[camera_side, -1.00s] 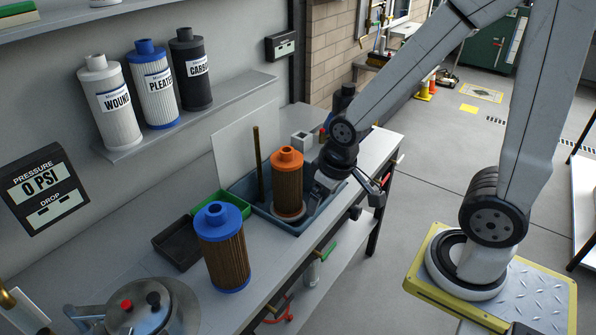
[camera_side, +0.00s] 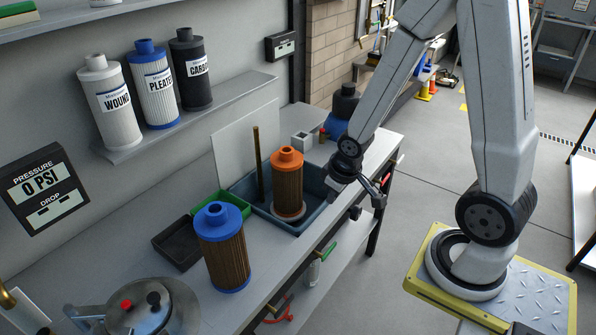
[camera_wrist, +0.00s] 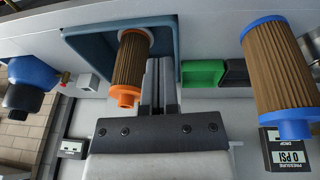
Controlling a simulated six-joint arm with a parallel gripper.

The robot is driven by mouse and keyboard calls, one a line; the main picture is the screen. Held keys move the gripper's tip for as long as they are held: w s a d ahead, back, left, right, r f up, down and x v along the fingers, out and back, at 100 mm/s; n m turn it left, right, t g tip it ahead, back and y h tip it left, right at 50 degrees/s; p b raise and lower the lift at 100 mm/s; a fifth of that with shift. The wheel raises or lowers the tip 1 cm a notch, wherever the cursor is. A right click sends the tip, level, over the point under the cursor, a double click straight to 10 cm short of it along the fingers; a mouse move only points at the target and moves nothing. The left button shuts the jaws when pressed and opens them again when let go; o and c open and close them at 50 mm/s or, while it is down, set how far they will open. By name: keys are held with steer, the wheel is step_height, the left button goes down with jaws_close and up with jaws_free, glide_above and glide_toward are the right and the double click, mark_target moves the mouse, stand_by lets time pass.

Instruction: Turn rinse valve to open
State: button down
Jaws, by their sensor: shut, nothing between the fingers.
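I cannot tell for sure which part is the rinse valve. A dark lever-like fitting (camera_side: 372,188) sits at the bench's front edge, with a black knob (camera_side: 355,212) below it. A small red and brass piece (camera_wrist: 65,77) shows beside a white block (camera_wrist: 88,82) in the wrist view. My gripper (camera_wrist: 159,62) is shut and empty, with its fingers over the blue-grey sink's front side. In the side view it is just right of the sink (camera_side: 247,192), its fingertips hard to make out. An orange-capped filter (camera_side: 288,185) stands in the sink, left of my fingers.
A brown rod (camera_side: 257,165) stands in the sink. A green tray (camera_side: 237,203), a black tray (camera_side: 178,247) and a blue-capped filter (camera_side: 225,255) are left of it. A round metal vessel (camera_side: 150,310) is nearer. A gauge (camera_side: 45,188) reads 0 PSI.

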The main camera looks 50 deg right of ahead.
steer(key=s+d+f+y, duration=0.1)
steer(key=d+f, duration=0.4)
steer(key=f, duration=0.3)
steer(key=shift+s+f+t, duration=0.15)
steer(key=shift+s+t, duration=0.15)
steer(key=shift+s, duration=0.1)
steer(key=shift+d+f, duration=0.1)
steer(key=shift+f, duration=0.1)
steer(key=s+x, duration=0.1)
steer(key=x, duration=1.2)
steer(key=shift+f, duration=0.4)
